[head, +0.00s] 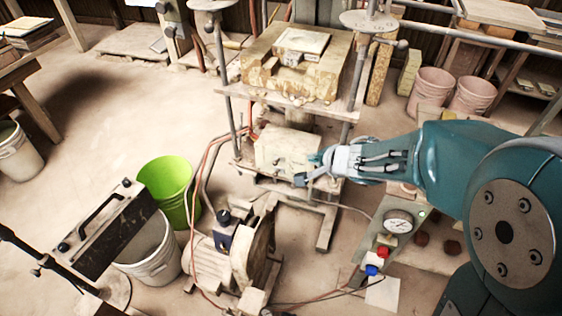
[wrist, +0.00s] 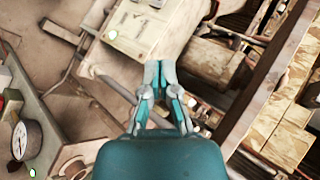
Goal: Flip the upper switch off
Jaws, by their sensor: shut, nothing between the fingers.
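A pale control box (head: 285,150) sits on the lower shelf of the press in the head view.
A panel with a gauge (head: 398,222), a red button (head: 383,252) and a blue one stands below my arm. A motor (head: 212,262), a green bucket (head: 168,186) and a white bucket (head: 150,258) are at the left. Press posts and hoses surround the box.

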